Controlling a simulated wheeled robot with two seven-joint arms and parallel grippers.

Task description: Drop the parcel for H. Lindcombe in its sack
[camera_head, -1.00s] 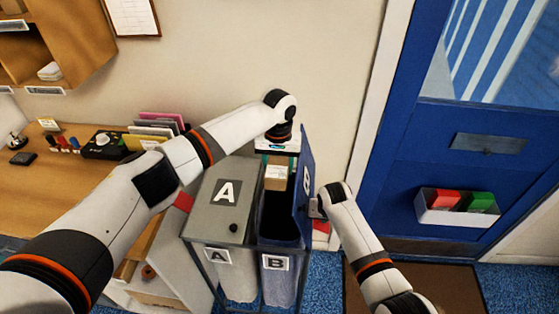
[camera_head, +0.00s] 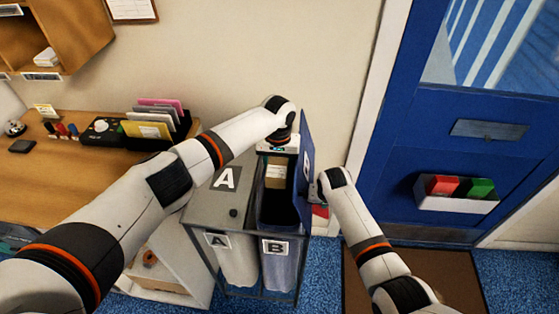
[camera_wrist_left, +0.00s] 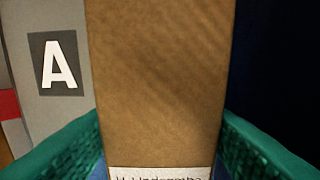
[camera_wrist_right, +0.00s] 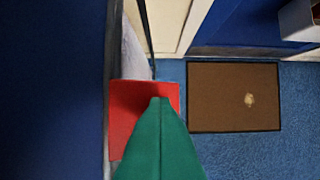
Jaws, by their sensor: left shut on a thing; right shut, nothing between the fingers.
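The parcel (camera_head: 276,172) is a small brown carton at the mouth of sack B (camera_head: 277,262). My left gripper (camera_head: 277,152) is shut on it from above. In the left wrist view the parcel (camera_wrist_left: 160,80) sits between the green fingers, with a white label partly cut off at the bottom edge that seems to read "H. Lindcombe". Sack B's blue lid (camera_head: 305,170) stands open. Sack A's grey lid (camera_head: 215,205) is closed. My right gripper (camera_head: 318,188) is shut and empty beside the outer side of the blue lid; its green fingers (camera_wrist_right: 160,105) meet in the right wrist view.
A desk (camera_head: 60,180) with a card rack (camera_head: 155,125) stands on the left. A blue door (camera_head: 440,150) with a tray (camera_head: 455,200) is on the right, above a brown mat (camera_head: 400,275). A red object (camera_wrist_right: 140,105) lies beyond my right fingers.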

